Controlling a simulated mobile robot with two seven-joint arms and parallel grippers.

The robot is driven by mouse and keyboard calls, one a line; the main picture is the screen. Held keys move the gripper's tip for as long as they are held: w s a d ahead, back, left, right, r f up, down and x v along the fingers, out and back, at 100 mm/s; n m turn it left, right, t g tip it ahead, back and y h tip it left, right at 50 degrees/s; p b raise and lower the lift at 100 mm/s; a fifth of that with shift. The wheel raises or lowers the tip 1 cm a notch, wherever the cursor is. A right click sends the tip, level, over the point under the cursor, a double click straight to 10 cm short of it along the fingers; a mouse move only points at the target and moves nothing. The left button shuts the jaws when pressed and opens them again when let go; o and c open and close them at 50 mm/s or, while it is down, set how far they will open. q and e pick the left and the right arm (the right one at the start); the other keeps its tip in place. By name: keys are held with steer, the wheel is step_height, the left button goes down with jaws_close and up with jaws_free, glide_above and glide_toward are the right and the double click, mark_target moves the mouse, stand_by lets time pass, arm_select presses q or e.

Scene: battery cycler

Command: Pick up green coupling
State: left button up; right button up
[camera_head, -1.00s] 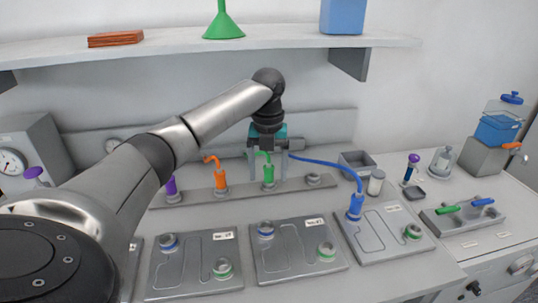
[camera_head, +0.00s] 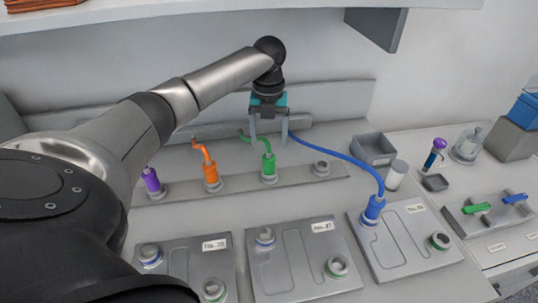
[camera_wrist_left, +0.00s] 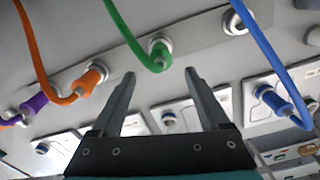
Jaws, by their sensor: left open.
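The green coupling (camera_head: 268,166) stands upright in a socket on the grey rail, with a green hose bending from its top to the left. It also shows in the left wrist view (camera_wrist_left: 159,52), just past my fingertips. My left gripper (camera_head: 268,143) points down with its two fingers spread, just above the coupling and apart from it. In the left wrist view my left gripper (camera_wrist_left: 160,74) is empty, and the green hose passes above its fingers. My right gripper is in no view.
An orange coupling (camera_head: 211,174) and a purple one (camera_head: 153,183) stand left of the green one on the rail (camera_head: 240,181). An empty socket (camera_head: 321,169) is to its right. A blue hose (camera_head: 345,157) runs to a blue coupling (camera_head: 373,210) on the right plate.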

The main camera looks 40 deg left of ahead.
mark_target(269, 152)
arm_select(q)
step_height(269, 152, down, 7)
steer(key=shift+r+b, duration=0.1)
steer(key=shift+b, duration=0.2)
jaws_close()
stand_by(0.6)
